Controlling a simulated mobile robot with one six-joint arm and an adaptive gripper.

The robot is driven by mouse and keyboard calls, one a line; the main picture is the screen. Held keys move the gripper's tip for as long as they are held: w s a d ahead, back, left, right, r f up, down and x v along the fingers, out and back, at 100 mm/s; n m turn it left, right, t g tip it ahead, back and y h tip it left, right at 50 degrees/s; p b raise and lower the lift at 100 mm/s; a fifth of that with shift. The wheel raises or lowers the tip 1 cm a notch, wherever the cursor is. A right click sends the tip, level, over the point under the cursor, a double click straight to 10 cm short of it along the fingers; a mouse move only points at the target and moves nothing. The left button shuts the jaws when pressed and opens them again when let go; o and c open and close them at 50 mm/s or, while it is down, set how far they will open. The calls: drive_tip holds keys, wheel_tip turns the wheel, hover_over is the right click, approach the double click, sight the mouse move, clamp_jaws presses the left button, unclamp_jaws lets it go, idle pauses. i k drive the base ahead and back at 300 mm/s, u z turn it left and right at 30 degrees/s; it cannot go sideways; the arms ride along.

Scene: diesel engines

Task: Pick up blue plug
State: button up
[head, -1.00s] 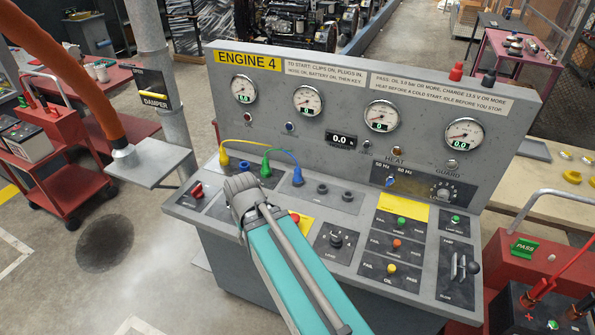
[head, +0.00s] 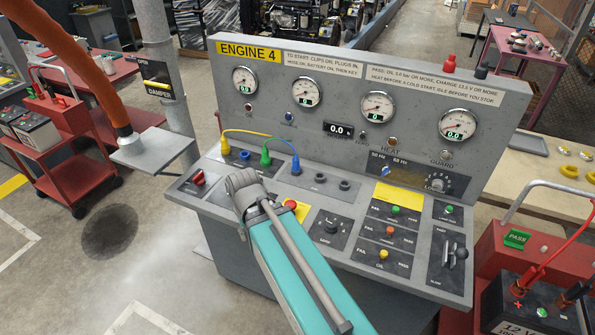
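The blue plug (head: 296,166) stands upright on the sloping desk of the ENGINE 4 console, with a blue lead arching from its top toward the left. The green plug (head: 266,157) is left of it, and the yellow plug (head: 225,145) is farther left. A yellow lead runs from the yellow plug into the arch. My arm reaches up from the bottom, its grey joint in front of the desk, left of and below the blue plug. My gripper's fingers do not show, so I cannot see their opening or any contact.
A blue socket (head: 244,155) lies between the yellow and green plugs. Two dark sockets (head: 333,181) sit right of the blue plug. A red button (head: 291,204), knobs and a lever (head: 456,254) crowd the desk. The upright gauge panel (head: 330,160) rises behind.

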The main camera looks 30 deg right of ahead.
sight(296, 166)
drive_tip(key=k, duration=0.8)
drive_tip(key=u, duration=1.15)
drive_tip(key=i, duration=2.2)
drive_tip(key=z, duration=0.05)
